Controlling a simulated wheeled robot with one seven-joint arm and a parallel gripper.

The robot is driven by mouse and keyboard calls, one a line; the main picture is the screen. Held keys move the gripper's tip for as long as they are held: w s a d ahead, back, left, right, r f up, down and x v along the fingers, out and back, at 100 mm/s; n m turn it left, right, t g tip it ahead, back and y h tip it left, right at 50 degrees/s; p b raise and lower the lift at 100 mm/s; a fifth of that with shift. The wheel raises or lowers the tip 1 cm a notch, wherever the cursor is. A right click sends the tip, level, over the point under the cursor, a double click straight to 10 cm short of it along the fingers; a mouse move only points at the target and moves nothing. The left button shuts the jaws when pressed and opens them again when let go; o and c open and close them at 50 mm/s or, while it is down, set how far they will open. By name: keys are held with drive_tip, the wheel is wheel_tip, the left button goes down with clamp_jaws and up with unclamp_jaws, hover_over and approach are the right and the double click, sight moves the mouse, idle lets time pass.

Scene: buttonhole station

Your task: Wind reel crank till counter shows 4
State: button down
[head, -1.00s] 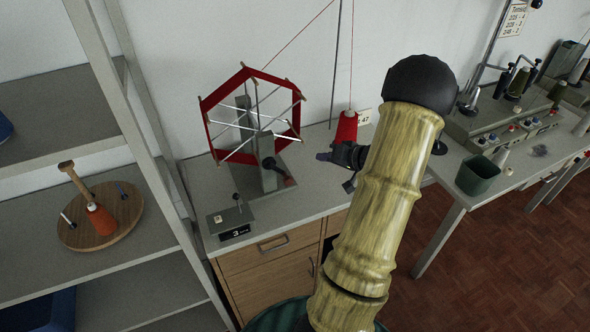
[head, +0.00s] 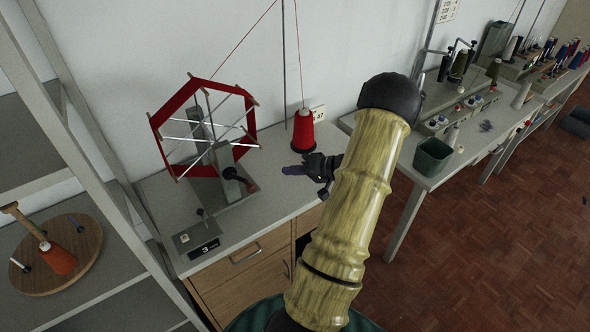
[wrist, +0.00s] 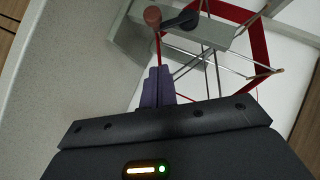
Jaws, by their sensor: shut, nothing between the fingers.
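The reel (head: 204,130), a red hexagonal frame with pale spokes on a grey stand, is on the worktop; part of it shows in the wrist view (wrist: 262,45). Its crank has a dark arm (wrist: 182,21) and a reddish-brown knob (wrist: 152,16), also in the head view (head: 252,187). The counter (head: 205,249) at the base's front reads 3. My gripper (head: 288,170), with purple fingers, is shut and empty, right of the crank knob and apart from it. The fingers (wrist: 157,76) point toward the reel in the wrist view.
A red thread cone (head: 303,132) stands just behind my gripper, its thread running up. A shelf with a round wooden board (head: 78,262) is at left. A side table with a green bin (head: 433,157) is at right. The worktop's front is clear.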

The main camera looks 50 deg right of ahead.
drive_tip(key=w+a+f+p, duration=0.3)
drive_tip(key=w+a+f, duration=0.1)
drive_tip(key=w+a, duration=0.1)
drive_tip(key=shift+w+a+f, duration=0.25)
drive_tip(key=shift+w+a, duration=0.05)
drive_tip(key=shift+w, duration=0.2)
drive_tip(key=shift+w+f, duration=0.15)
